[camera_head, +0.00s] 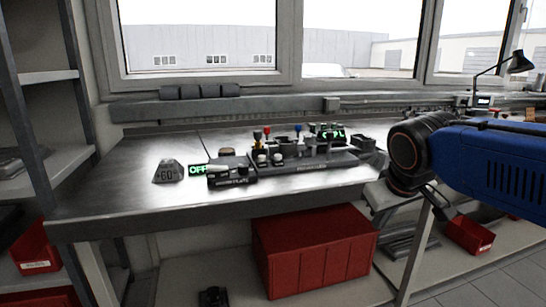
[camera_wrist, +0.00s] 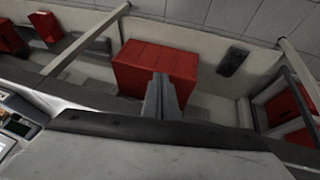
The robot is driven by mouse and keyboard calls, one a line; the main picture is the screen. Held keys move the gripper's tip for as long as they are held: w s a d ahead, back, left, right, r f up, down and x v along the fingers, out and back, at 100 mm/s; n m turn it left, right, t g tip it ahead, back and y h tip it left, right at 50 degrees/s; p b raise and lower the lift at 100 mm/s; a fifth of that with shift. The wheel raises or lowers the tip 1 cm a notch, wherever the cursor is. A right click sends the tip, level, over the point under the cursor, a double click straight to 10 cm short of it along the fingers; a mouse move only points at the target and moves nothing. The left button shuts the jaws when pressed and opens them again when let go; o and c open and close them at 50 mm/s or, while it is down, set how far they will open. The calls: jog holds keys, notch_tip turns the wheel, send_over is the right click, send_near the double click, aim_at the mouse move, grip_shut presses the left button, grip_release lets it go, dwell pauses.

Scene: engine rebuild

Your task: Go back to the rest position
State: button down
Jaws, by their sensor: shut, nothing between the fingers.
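My gripper (camera_wrist: 166,92) shows in the wrist view as two narrow grey fingers held together, with nothing between them. They overlap the lower part of a red box in that picture. In the head view, my blue arm reaches in from the right, and its dark wrist is in front of the right part of the workbench (camera_head: 120,205). The fingertips are hard to make out there.
A black fixture (camera_head: 310,165) with coloured knobs, a green-lit OFF sign (camera_head: 198,169) and a grey block (camera_head: 168,172) stand on the bench. A red box (camera_head: 315,255) sits below. The bench's front left is clear. A lamp (camera_head: 519,62) stands at the far right.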

jog(key=s+d+f+m+g, duration=0.1)
jog(key=s+d+f+m, duration=0.2)
jog(key=s+f, duration=1)
jog(key=shift+s+d+y, duration=0.4)
jog(key=shift+s+d, duration=0.35)
jog(key=shift+s, duration=0.3)
